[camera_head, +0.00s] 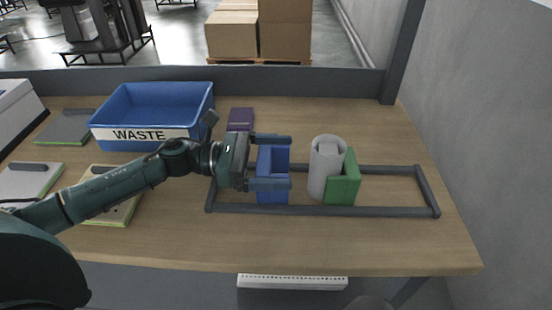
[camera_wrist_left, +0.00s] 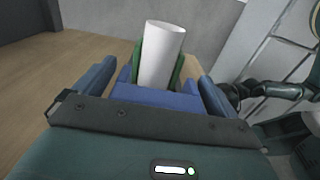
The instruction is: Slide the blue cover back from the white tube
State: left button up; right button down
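The blue cover (camera_head: 272,191) stands on the dark rail frame (camera_head: 390,211), left of the white tube (camera_head: 318,178), with a gap between them. The tube is upright, with the green cover (camera_head: 343,191) against its right side. My left gripper (camera_head: 271,162) reaches in from the left, one finger on each side of the blue cover. In the left wrist view the blue cover (camera_wrist_left: 155,97) sits between the spread fingers, with narrow gaps beside it. The white tube (camera_wrist_left: 160,52) and green cover (camera_wrist_left: 137,62) show beyond it. My right gripper is not in view.
A blue WASTE bin (camera_head: 195,105) stands behind my left arm, with a purple object (camera_head: 240,119) right of it. Grey-topped pads (camera_head: 30,180) lie at the left. The table (camera_head: 420,250) is clear in front of the frame. A grey wall (camera_head: 480,130) rises at the right.

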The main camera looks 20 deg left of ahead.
pick_arm(q)
jog(key=shift+o, duration=0.2)
jog(key=b+v, duration=0.3)
jog(key=v, duration=0.9)
jog(key=shift+a, duration=0.2)
jog(key=shift+s+a, duration=0.2)
jog(key=shift+a, duration=0.2)
jog(key=shift+r, duration=0.1)
